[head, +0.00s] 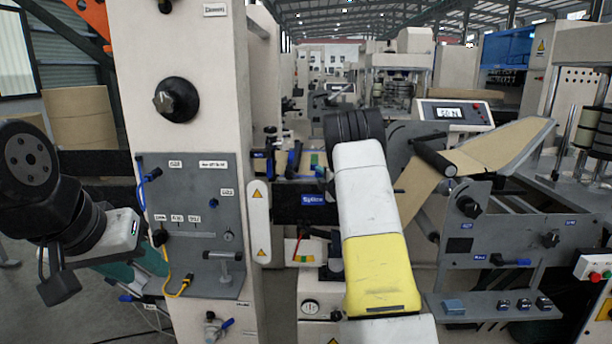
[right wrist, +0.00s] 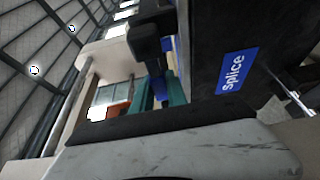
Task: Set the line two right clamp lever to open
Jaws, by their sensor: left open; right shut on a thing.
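A black pivot block (right wrist: 150,40) is directly beyond the handle. A blue "Splice" label (right wrist: 235,73) is on the dark bar to the right. In the head view my right forearm and wrist hide this gripper and the gripped lever; the "Splice" label (head: 313,200) shows left of the arm. I cannot read the lever's position. My left gripper (head: 140,268) is low at the left, open and away from the splice bar; its fingers are only partly clear.
A grey panel (head: 205,205) with small knobs and a yellow cable stands between my left arm and the splice bar. Other blue handles (head: 293,158) show above the bar. A display box (head: 455,114) and a kraft web (head: 480,155) are at the right.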

